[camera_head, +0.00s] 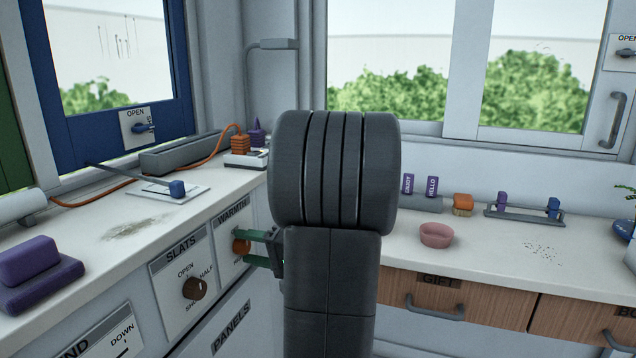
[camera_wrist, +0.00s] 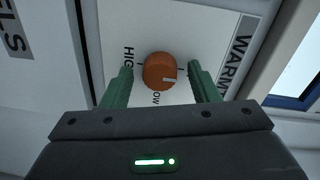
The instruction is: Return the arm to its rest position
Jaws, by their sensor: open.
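My gripper (camera_head: 262,249) has green fingers and points left at the WARMTH panel on the cabinet front. In the wrist view my gripper (camera_wrist: 161,88) is open, with one finger on each side of the orange knob (camera_wrist: 160,71). A gap shows between each finger and the knob. The orange knob (camera_head: 241,246) also shows in the head view, just left of the fingers. My dark arm fills the middle of the head view and hides part of the counter corner and cabinet behind it.
The SLATS knob (camera_head: 196,288) is left of the WARMTH panel. A blue-handled lever (camera_head: 177,188) and a purple block (camera_head: 30,262) sit on the left counter. A pink bowl (camera_head: 436,235) stands on the right counter, above the GIFT drawer (camera_head: 440,293).

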